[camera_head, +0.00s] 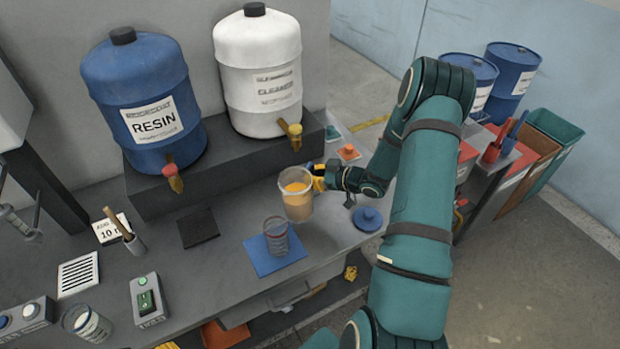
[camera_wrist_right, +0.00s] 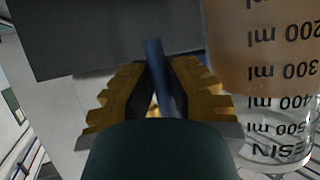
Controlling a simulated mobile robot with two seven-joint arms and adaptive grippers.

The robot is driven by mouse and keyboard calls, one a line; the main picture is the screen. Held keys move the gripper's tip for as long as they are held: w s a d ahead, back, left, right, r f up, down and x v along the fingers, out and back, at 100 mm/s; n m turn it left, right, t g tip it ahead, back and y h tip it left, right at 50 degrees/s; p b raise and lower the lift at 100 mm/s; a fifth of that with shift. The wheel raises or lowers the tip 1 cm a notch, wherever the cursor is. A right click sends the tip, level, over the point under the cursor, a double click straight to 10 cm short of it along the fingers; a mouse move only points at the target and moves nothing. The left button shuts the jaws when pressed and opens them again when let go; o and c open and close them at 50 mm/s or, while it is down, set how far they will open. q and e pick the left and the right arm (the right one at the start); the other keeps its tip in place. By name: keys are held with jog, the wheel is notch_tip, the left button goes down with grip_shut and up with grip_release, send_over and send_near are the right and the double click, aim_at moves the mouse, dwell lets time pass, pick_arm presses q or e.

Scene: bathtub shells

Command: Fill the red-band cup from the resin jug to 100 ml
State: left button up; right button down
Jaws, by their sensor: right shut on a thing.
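My right gripper (camera_head: 318,178) is shut on the blue handle (camera_wrist_right: 158,75) of the clear resin jug (camera_head: 298,208). The jug is about upright and holds orange-brown resin. In the right wrist view the jug (camera_wrist_right: 262,75) shows its ml marks and RESIN lettering upside down. A clear cup with reddish markings (camera_head: 277,238), seemingly the red-band cup, stands upright on a blue mat (camera_head: 262,262). It looks empty. The jug is just behind and right of the cup, apart from it; its height above the bench is hard to tell. My left gripper is not in view.
A blue RESIN drum (camera_head: 150,85) and a white cleaner drum (camera_head: 255,60) with taps stand on a dark shelf (camera_head: 160,198). A blue lid (camera_head: 368,219) lies right of the jug.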

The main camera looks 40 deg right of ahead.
aim_at(306, 167)
jog(key=shift+a+r+n+h+b, duration=0.1)
jog(key=shift+r+n+h+b, duration=0.2)
jog(key=shift+r+b, duration=0.1)
jog(key=r+n+b, duration=0.1)
jog(key=r+n+h+b, duration=0.1)
jog(key=b, duration=0.1)
jog(key=shift+s+a+r+t, duration=0.1)
jog(key=shift+a+r+t, duration=0.25)
jog(key=shift+a+t, duration=0.05)
jog(key=a+r+n+h+b, duration=0.1)
jog(key=b, duration=0.1)
jog(key=s+a+r+n+b, duration=0.1)
jog(key=b, duration=0.1)
jog(key=shift+a+n+t+h, duration=0.3)
jog(key=shift+a+t+h, duration=0.1)
jog(key=shift+d+r+p, duration=0.1)
jog(key=shift+r+p, duration=0.05)
jog(key=shift+p, duration=0.25)
jog(key=shift+w+a+r+b, duration=0.15)
jog(key=shift+a+b, duration=0.05)
jog(key=shift+b, duration=0.4)
jog(key=shift+r, duration=0.15)
